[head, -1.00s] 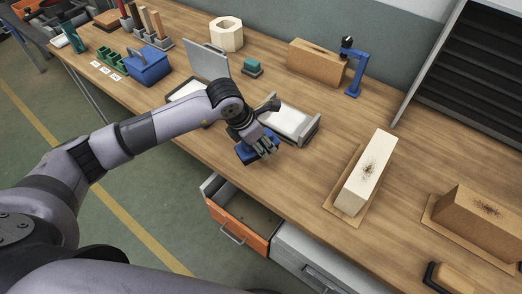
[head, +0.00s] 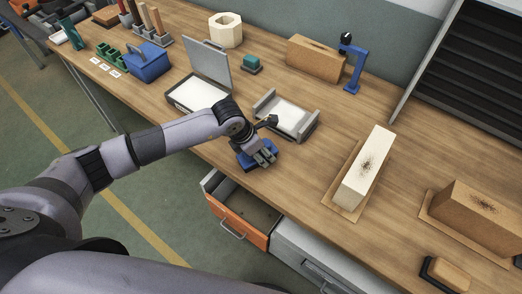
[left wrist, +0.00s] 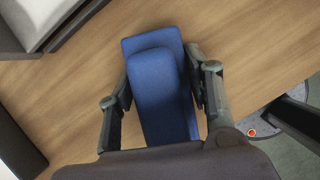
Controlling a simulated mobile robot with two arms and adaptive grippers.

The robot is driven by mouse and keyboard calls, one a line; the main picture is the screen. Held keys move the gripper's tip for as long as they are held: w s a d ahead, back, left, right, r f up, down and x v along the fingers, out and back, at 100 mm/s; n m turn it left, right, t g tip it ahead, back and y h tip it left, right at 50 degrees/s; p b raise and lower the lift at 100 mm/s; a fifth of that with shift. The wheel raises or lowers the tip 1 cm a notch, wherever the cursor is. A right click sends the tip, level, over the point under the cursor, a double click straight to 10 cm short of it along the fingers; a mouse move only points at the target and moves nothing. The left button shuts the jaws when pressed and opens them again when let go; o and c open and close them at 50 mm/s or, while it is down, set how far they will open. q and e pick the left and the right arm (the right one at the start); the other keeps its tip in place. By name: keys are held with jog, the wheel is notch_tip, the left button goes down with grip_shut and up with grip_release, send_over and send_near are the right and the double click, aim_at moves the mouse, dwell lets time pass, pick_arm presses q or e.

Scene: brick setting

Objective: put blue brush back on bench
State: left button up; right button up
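The blue brush (head: 243,158) is at the front edge of the bench (head: 300,182), below my left gripper (head: 268,160). The gripper's fingers hide part of it in the head view. In the left wrist view the brush (left wrist: 160,90) shows as a blue block lying between the two fingers of the left gripper (left wrist: 160,85), which close on its sides. The bench's wood is directly behind it. I cannot tell whether the brush touches the bench. My right gripper is not in view.
An open orange drawer (head: 238,220) juts out below the front edge. A grey tray (head: 287,117) stands just behind the gripper, and an open-lidded box (head: 205,75) to its left. A white block (head: 368,165) stands to the right, with clear wood between.

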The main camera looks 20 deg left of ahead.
pick_arm(q)
jog(key=o, duration=0.3)
jog(key=shift+o, duration=0.2)
jog(key=shift+r, duration=0.25)
jog(key=shift+a+r, duration=0.15)
jog(key=shift+r, duration=0.05)
jog(key=b+v, duration=0.3)
jog(key=v, duration=0.8)
jog(key=shift+s+r, duration=0.15)
jog(key=shift+r, duration=0.05)
